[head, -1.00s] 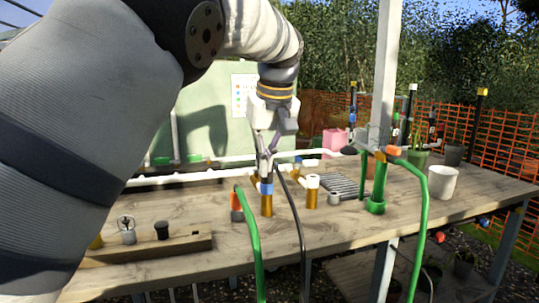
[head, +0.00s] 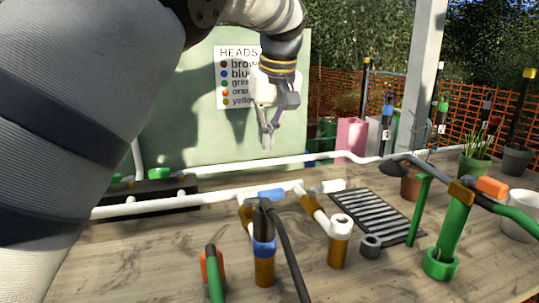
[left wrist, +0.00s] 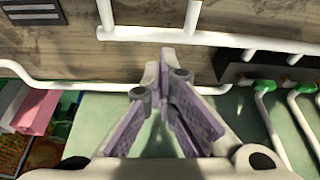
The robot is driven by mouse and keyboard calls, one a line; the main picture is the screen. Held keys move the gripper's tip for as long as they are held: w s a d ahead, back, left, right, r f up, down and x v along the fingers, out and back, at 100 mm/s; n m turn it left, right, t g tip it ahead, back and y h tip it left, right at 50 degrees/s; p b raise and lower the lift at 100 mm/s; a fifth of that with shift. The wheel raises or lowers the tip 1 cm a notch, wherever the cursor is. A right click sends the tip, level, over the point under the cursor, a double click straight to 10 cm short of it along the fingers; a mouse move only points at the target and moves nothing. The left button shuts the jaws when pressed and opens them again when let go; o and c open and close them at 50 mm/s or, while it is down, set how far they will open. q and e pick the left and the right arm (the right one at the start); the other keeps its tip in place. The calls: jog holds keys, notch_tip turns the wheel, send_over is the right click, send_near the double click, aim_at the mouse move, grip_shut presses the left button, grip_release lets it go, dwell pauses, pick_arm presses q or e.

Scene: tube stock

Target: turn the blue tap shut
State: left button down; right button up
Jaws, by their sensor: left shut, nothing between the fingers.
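The blue tap's lever (head: 271,195) sits on top of the white pipe in the head view, lying roughly along the pipe. Below and in front of it stands a brass-coloured spout piece with a blue band (head: 263,247) and a dark hose. My left gripper (head: 268,146) points down above and behind the pipe, apart from the tap, its fingers shut and empty. The left wrist view shows the closed fingers (left wrist: 164,68) in front of a white pipe, with the blue tap out of sight. My right gripper is not in view.
A green panel with a sign (head: 237,77) stands behind. A green hose (head: 213,272) rises in front.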

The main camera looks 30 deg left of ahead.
pick_arm(q)
notch_tip(320, 180, down, 9)
jog(key=p, duration=0.1)
jog(key=shift+s+d+r, duration=0.15)
jog(key=shift+s+d, duration=0.3)
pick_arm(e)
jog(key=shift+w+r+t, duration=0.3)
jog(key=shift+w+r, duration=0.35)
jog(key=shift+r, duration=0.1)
